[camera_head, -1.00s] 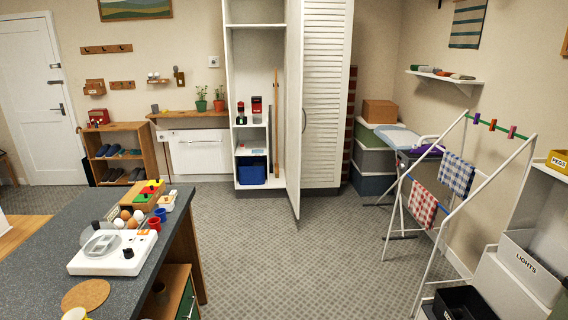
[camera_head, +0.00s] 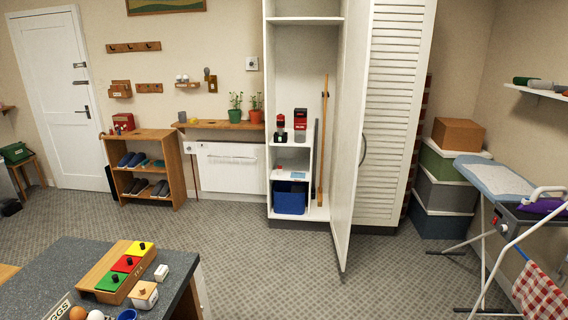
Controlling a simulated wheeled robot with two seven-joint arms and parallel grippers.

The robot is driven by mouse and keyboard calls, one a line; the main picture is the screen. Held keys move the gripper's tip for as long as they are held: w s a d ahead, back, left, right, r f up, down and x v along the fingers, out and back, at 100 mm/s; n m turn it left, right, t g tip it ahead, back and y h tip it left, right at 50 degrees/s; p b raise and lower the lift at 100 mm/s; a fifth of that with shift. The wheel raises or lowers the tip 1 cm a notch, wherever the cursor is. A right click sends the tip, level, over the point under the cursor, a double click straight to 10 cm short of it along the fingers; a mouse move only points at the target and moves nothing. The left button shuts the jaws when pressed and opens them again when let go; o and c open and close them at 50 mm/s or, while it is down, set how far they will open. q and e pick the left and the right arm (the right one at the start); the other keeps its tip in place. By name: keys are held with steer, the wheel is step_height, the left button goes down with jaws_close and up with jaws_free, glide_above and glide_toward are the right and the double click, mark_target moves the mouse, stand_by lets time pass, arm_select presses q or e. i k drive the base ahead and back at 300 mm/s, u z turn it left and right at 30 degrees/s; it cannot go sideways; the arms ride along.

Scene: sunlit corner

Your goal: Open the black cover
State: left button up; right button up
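I cannot make out a black cover for certain. A wooden box (camera_head: 96,277) on the grey counter at lower left has a green lid (camera_head: 111,281), a red lid (camera_head: 126,264) and a yellow lid (camera_head: 139,249), each with a small black knob. All three lids look shut. Neither of my grippers is in view.
The grey counter (camera_head: 60,262) fills the lower left, with eggs (camera_head: 95,315) at its front. Patterned carpet (camera_head: 270,285) is open to its right. A tall white cupboard (camera_head: 398,110) has one door (camera_head: 350,140) standing open. An ironing board (camera_head: 495,178) stands at right.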

mark_target(298, 112)
steer(key=u, duration=0.2)
steer(key=i, duration=5.05)
steer(key=u, duration=0.05)
